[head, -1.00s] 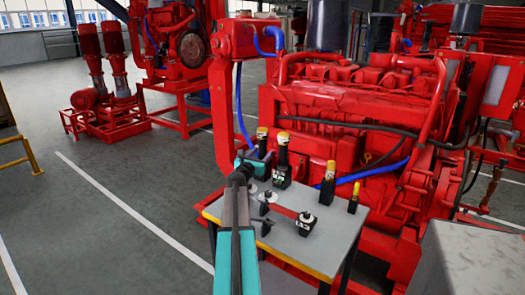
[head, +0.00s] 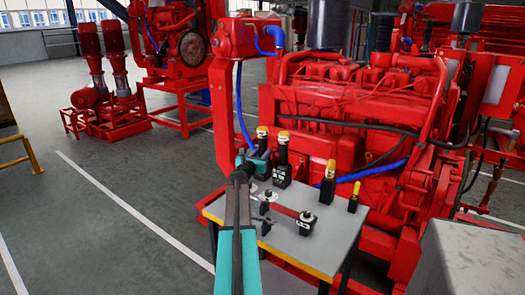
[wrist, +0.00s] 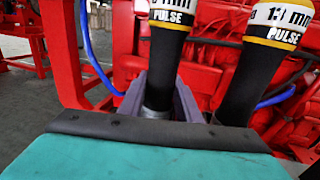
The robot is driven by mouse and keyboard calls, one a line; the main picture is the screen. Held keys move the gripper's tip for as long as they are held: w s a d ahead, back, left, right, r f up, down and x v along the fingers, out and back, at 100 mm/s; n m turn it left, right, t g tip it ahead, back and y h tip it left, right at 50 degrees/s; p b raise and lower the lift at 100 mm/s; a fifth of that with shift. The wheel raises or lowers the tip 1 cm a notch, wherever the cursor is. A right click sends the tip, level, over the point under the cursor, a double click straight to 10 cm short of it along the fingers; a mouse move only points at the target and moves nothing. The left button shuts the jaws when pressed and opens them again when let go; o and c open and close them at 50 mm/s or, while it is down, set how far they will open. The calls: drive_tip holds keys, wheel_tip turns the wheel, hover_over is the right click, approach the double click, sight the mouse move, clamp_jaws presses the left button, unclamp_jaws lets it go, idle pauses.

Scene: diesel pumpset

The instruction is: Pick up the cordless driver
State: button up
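Several black battery tools with yellow-and-white tops stand upright on a small table (head: 281,250). The leftmost one (head: 262,134) is nearest my gripper. A second (head: 283,152) stands just right of it. In the wrist view the left tool (wrist: 167,45) has a band reading "mm PULSE", and the right tool (wrist: 262,65) reads "13 mm PULSE". My gripper (wrist: 160,92) has its two grey fingers open, one on each side of the left tool's lower shaft. I cannot tell whether they touch it. The tool's foot is hidden behind the gripper body.
Two more upright tools (head: 327,183) (head: 354,197) stand farther right on the table. A black tool (head: 307,223) and small dark parts (head: 265,208) lie nearer the front. A red diesel engine (head: 350,105) rises closely behind.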

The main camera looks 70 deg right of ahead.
clamp_jaws()
drive_tip(key=shift+r, duration=0.15)
